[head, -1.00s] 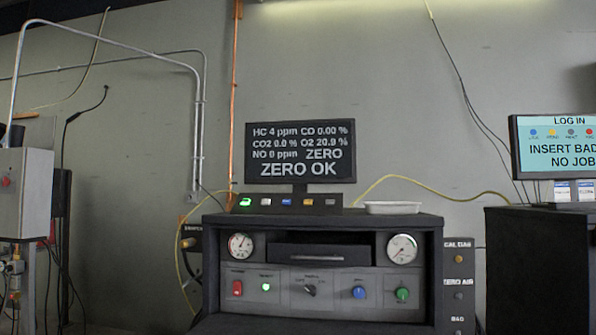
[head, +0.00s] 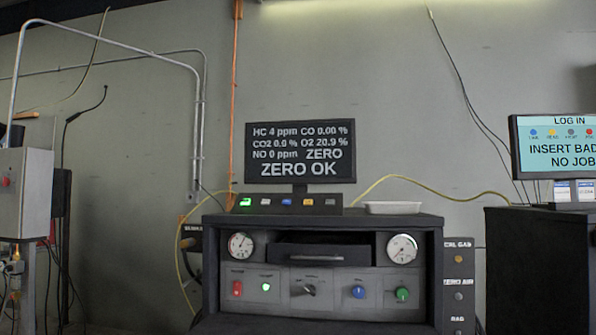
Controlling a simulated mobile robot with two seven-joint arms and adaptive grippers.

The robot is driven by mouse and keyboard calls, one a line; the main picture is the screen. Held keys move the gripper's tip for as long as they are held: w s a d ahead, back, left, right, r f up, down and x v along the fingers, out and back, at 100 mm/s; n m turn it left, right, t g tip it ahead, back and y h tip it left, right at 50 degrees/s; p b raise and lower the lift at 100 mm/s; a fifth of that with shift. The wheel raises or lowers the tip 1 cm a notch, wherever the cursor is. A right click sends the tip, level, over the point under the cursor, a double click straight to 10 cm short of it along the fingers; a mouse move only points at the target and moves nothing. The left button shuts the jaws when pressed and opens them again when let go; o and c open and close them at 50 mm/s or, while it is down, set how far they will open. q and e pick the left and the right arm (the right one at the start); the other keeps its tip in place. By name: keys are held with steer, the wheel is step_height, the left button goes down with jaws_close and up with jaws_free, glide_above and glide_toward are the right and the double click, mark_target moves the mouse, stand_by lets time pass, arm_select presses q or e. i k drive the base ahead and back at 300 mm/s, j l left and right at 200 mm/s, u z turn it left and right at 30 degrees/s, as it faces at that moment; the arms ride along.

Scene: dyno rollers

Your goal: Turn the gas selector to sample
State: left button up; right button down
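The gas selector looks to be the dark pointer knob (head: 308,289) in the middle of the lower panel of the black gas analyser cabinet (head: 432,290). Its pointer is tilted, and the small lettering around it is too small to read. The monitor (head: 300,152) on top reads "ZERO" and "ZERO OK", with HC 4 ppm and O2 20.9 %. Neither of my grippers shows in the head view.
The panel also has a red switch (head: 237,288), a lit green button (head: 265,286), a blue knob (head: 358,291) and a green knob (head: 402,293). Two gauges sit above. A white tray (head: 392,207) lies on the cabinet top. A log-in screen (head: 556,147) stands at right.

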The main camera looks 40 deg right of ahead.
mark_target(311, 289)
steer(key=z, duration=1.3)
